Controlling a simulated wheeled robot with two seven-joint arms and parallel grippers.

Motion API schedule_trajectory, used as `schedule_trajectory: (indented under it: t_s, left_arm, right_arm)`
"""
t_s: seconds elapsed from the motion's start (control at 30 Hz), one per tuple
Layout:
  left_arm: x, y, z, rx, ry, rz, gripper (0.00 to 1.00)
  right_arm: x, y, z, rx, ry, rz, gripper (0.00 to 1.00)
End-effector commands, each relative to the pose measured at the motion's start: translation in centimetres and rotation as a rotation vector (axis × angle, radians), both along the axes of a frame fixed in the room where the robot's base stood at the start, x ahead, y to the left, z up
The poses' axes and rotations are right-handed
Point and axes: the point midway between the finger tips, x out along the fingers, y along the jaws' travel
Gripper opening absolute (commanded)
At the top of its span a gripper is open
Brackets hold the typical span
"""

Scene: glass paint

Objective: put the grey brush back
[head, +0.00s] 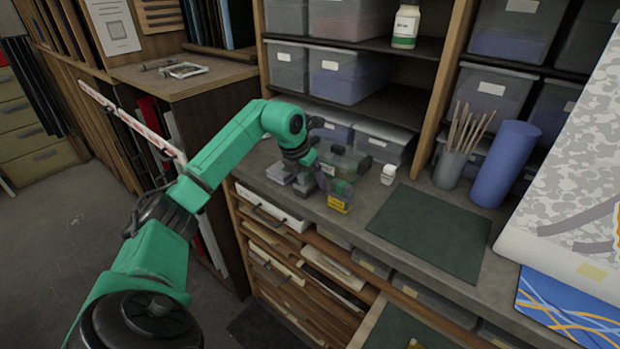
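My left arm reaches across to the grey counter. Its gripper (314,174) is low over the counter, just left of a small jar with a yellow label (338,197). The fingers are small and dark here, and I cannot tell whether they are open or shut or hold anything. A grey cup (449,169) with several upright tan brush handles (466,128) stands farther right at the back of the counter. I cannot pick out a grey brush for sure. My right gripper is not in view.
A white small jar (388,175) stands right of the gripper. A dark green mat (428,232) lies clear on the counter. A blue cylinder (505,163) stands beside the cup. Shelves with lidded bins (345,75) rise behind. An open drawer (395,330) juts out below.

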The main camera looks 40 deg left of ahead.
Motion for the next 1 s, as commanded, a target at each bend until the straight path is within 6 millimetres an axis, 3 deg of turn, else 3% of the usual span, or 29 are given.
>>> schedule_trajectory:
  t_s: [0.3, 0.43, 0.7, 0.83, 1.0]
  left_arm:
    - [-0.2, 0.0, 0.8, 0.001, -0.003, -0.001, 0.84]
    - [-1.2, 0.1, 3.2, 0.005, -0.006, 0.001, 0.84]
    - [-4.0, -0.1, 9.8, 0.001, -0.004, 0.000, 0.84]
    - [-4.6, -0.1, 11.1, 0.001, -0.001, 0.000, 0.84]
    - [-4.7, -0.1, 11.3, 0.000, 0.001, 0.000, 0.84]
  right_arm:
    - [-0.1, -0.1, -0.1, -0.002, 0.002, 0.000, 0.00]
    - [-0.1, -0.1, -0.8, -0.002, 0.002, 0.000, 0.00]
    - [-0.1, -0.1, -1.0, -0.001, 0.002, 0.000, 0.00]
    - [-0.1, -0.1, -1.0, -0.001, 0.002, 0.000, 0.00]
    - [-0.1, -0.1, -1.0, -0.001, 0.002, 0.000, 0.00]
